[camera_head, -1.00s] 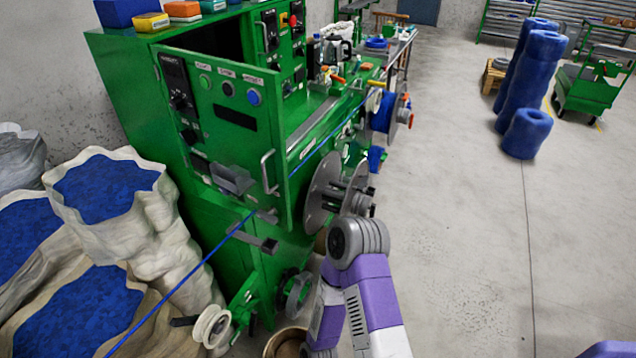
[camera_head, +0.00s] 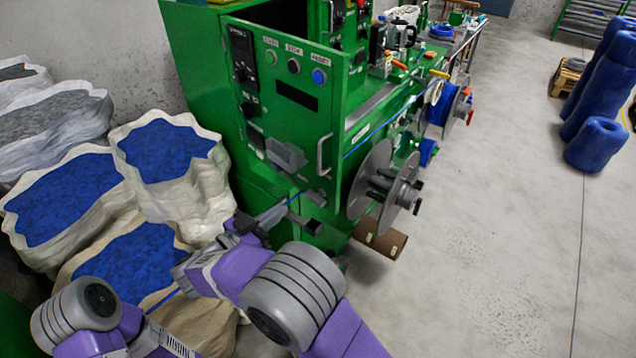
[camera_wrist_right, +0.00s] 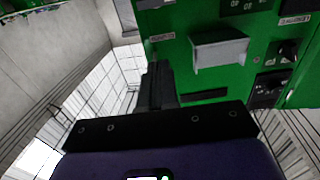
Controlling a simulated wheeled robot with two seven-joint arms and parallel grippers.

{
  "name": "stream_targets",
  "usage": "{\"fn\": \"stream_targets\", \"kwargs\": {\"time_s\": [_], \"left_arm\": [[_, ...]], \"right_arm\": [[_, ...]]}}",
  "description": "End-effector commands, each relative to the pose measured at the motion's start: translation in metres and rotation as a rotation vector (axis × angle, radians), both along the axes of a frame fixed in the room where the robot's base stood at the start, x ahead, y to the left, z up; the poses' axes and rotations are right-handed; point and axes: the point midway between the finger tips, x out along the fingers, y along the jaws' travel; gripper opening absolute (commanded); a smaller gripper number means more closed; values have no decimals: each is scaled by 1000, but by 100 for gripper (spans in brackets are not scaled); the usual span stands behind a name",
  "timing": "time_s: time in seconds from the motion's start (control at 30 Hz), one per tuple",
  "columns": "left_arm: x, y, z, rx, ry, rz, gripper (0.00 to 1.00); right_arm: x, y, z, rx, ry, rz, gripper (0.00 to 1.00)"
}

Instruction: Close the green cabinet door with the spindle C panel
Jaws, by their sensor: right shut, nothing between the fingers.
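The green cabinet door (camera_head: 282,125) stands open in the head view, swung out from the cabinet. It carries a black display, several buttons, a grey box and a silver handle (camera_head: 322,156) near its right edge. I cannot read a spindle label on it. My right gripper (camera_head: 277,216) is shut and empty, just below the door's lower edge in the head view. In the right wrist view its closed fingers (camera_wrist_right: 157,85) stand in front of the green panel (camera_wrist_right: 205,72) with its grey box; I cannot tell whether they touch it. My left gripper is not in view.
A blue cable (camera_head: 362,143) runs past the door towards the machine. Grey reel discs (camera_head: 370,185) stick out right of the door. Sacks of blue granules (camera_head: 165,150) stand on the left.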

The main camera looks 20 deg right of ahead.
Motion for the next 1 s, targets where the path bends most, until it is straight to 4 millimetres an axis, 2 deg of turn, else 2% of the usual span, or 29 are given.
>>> {"fn": "stream_targets", "kwargs": {"time_s": [0.07, 0.17, 0.7, 0.83, 1.0], "left_arm": [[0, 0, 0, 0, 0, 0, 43], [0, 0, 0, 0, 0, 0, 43], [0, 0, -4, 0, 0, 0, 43], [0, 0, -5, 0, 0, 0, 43], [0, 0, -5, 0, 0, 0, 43]], "right_arm": [[-7, 3, 7, 1, -2, -28, 0], [-6, -3, 9, 1, 0, -41, 0], [45, -95, 8, 1, 0, -38, 0], [53, -109, 8, 2, 0, -38, 0], [58, -117, 8, 1, 0, -35, 0]]}}
